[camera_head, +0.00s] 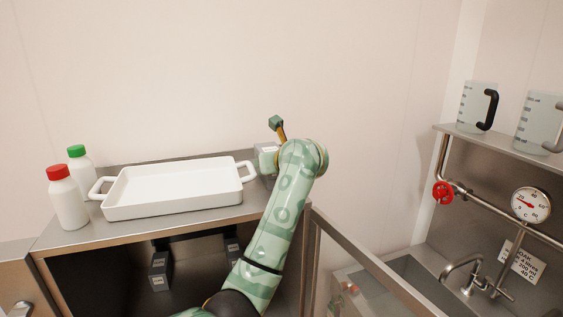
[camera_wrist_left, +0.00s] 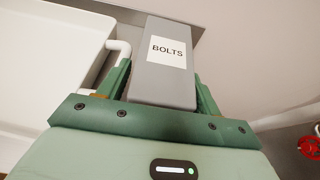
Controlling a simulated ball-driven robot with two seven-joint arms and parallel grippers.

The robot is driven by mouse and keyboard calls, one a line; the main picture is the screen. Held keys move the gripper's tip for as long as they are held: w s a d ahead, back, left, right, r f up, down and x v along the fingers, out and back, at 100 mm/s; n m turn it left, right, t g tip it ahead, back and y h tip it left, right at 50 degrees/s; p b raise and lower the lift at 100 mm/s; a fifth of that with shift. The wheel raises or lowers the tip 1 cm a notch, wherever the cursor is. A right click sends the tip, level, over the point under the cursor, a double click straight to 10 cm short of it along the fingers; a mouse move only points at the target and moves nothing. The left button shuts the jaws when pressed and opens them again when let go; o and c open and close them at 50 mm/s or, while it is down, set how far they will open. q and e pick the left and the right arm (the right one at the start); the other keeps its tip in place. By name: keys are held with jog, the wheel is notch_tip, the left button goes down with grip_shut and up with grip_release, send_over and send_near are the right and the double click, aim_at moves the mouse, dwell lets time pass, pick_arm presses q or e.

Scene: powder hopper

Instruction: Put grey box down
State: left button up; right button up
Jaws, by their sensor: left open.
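The grey box labelled BOLTS (camera_wrist_left: 166,62) stands between the two green fingers of my left gripper (camera_wrist_left: 162,80) in the left wrist view. The jaws are open, with one finger on either side of the box. In the head view my left gripper (camera_head: 268,160) is at the right end of the steel counter (camera_head: 215,214), next to the white tray's right handle. The hand and arm hide most of the box there. Whether its base rests fully on the counter cannot be seen. My right gripper is not in view.
A white tray (camera_head: 175,187) fills the counter's middle, close to the box. A red-capped bottle (camera_head: 68,203) and a green-capped bottle (camera_head: 78,166) stand at its left. Dark boxes (camera_head: 160,270) sit on the shelf below. A sink with pipes and a gauge (camera_head: 530,205) is at right.

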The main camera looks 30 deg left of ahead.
pick_arm(q)
jog(key=b+v, duration=0.2)
jog(key=v, duration=0.8)
jog(key=shift+s+d, duration=0.1)
